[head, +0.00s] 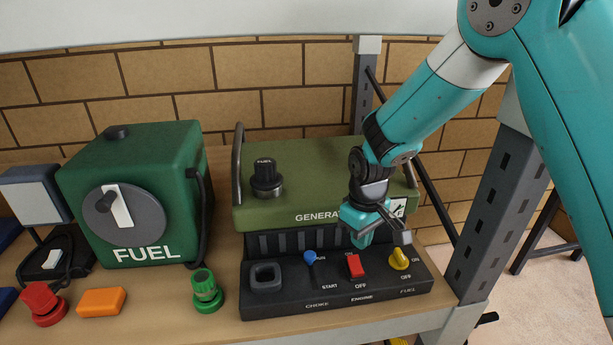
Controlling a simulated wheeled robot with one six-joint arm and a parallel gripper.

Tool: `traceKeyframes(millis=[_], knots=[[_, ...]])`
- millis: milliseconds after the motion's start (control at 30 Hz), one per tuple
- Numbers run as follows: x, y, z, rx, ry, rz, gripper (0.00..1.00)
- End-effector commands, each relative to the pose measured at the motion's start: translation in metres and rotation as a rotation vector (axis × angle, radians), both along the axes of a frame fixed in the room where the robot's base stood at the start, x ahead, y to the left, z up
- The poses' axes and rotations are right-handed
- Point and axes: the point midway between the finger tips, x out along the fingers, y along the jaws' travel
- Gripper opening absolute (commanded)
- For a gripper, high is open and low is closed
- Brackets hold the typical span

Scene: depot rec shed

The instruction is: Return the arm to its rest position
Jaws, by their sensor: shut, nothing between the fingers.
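My gripper (394,229) is shut and empty. It hangs at the end of my teal arm, which reaches in from the upper right. It shows in front of the right part of the green generator (290,211), above the black control panel (330,300). The red engine switch (355,267) and the yellow fuel knob (399,258) show just below it. I cannot tell whether the gripper touches anything. It hides part of the generator's label and front.
A green fuel can (180,150) stands left of the generator. A green knob (206,291), an orange block (101,302) and a red knob (42,303) lie along the front. A grey shelf post (490,215) stands at the right. Open floor lies beyond it.

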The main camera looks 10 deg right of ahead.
Motion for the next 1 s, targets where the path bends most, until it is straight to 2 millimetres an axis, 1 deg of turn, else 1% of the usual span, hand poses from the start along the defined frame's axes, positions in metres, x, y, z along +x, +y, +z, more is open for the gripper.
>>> traceKeyframes(millis=[67,133,167,233,267,300,367,400,467,500,600,633,700,800,900,1000], knots=[[-0.005,0.003,0.006,0.013,-0.005,0.000,0.00],[-0.015,0.008,0.018,0.041,-0.011,0.002,0.00],[-0.022,0.011,0.025,0.056,-0.015,0.002,0.00],[-0.044,0.018,0.043,0.102,-0.021,0.006,0.00],[-0.056,0.022,0.052,0.124,-0.024,0.008,0.00],[-0.073,0.026,0.062,0.153,-0.025,0.013,0.00],[-0.101,0.032,0.075,0.196,-0.027,0.022,0.00],[-0.120,0.035,0.083,0.222,-0.026,0.030,0.00],[-0.148,0.038,0.091,0.257,-0.027,0.041,0.00],[-0.166,0.040,0.095,0.278,-0.026,0.049,0.00],[-0.204,0.043,0.101,0.320,-0.024,0.069,0.00],[-0.213,0.043,0.101,0.329,-0.023,0.074,0.00],[-0.230,0.044,0.103,0.347,-0.022,0.084,0.00],[-0.243,0.044,0.103,0.359,-0.018,0.092,0.00],[-0.247,0.044,0.104,0.363,-0.016,0.093,0.00],[-0.247,0.044,0.105,0.362,-0.015,0.093,0.00]])
